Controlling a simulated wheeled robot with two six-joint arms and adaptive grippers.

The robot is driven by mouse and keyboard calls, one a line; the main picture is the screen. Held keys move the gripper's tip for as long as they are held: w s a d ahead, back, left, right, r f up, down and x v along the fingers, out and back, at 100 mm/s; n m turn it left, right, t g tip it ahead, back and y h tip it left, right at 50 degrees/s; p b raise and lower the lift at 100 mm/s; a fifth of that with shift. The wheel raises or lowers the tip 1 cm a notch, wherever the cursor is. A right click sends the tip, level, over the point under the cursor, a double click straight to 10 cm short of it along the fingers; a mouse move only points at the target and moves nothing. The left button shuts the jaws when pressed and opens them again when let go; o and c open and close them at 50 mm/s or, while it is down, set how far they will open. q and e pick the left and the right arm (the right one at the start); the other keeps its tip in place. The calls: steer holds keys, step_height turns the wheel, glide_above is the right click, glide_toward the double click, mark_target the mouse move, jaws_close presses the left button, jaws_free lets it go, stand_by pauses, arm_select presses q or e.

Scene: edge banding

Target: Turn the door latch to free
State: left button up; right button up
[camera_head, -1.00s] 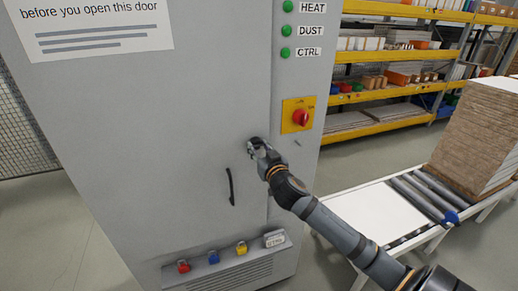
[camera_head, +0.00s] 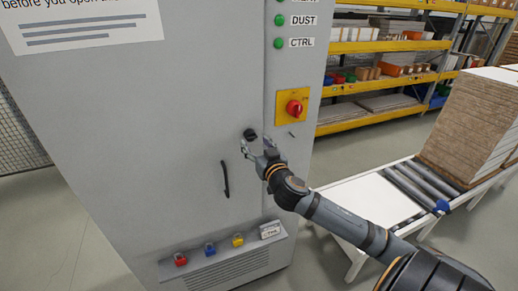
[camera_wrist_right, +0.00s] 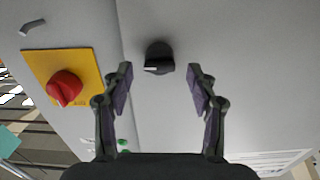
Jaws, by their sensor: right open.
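The door latch is a round black knob (camera_head: 250,134) on the grey cabinet door (camera_head: 150,140), above the black door handle (camera_head: 226,178). In the right wrist view the latch (camera_wrist_right: 159,57) has a pale mark that lies roughly level, toward the picture's left. My right gripper (camera_head: 256,146) is open and empty just in front of and below the latch. In the right wrist view its two fingers (camera_wrist_right: 158,82) stand apart on either side of the latch's line, with a gap and not touching it. My left gripper is not in view.
A red rotary switch on a yellow plate (camera_head: 279,117) sits right of the latch. Green lamps (camera_head: 279,43) are above it. Coloured padlocks (camera_head: 210,249) sit on a ledge below. A roller conveyor (camera_head: 365,200) with stacked boards (camera_head: 470,125) stands at the right.

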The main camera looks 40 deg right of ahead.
steer(key=v, duration=0.4)
steer(key=shift+s, duration=0.15)
steer(key=shift+s, duration=0.15)
stand_by(0.4)
